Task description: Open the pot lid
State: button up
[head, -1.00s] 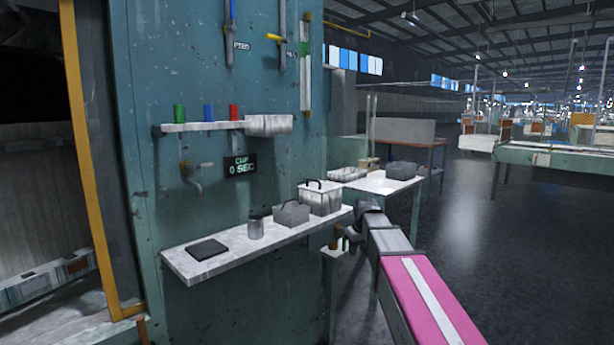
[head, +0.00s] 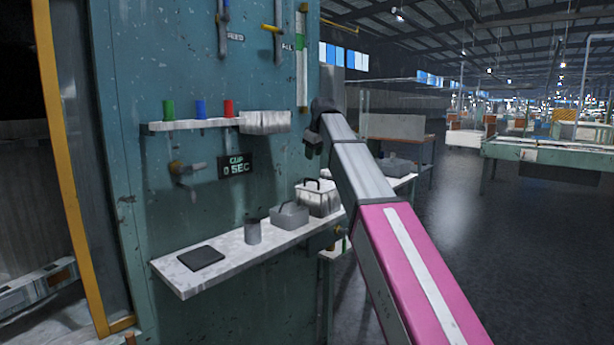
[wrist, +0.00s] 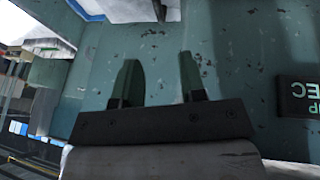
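A white boxy pot (head: 318,201) with a dark loop handle on its top stands at the right end of the wall shelf. A smaller grey box (head: 289,216) with a handle stands just left of it. Which of the two is the task's pot is not certain; both look closed on top. My gripper (head: 313,143) is above the white pot, near the teal panel, touching neither container. In the wrist view my gripper (wrist: 159,85) has its two dark fingers apart, with only teal wall between them. Neither container can be made out clearly in the wrist view.
The white shelf (head: 178,278) also holds a grey cylinder (head: 252,231) and a flat dark plate (head: 201,257). Above it, a small ledge (head: 180,126) carries green, blue and red cylinders. A sign (head: 237,165) and a tap-like fitting (head: 186,170) project from the panel.

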aim_at(309, 179)
jog(key=x, duration=1)
jog(key=shift+w+f, duration=0.1)
jog(key=shift+f, duration=0.15)
grip_shut()
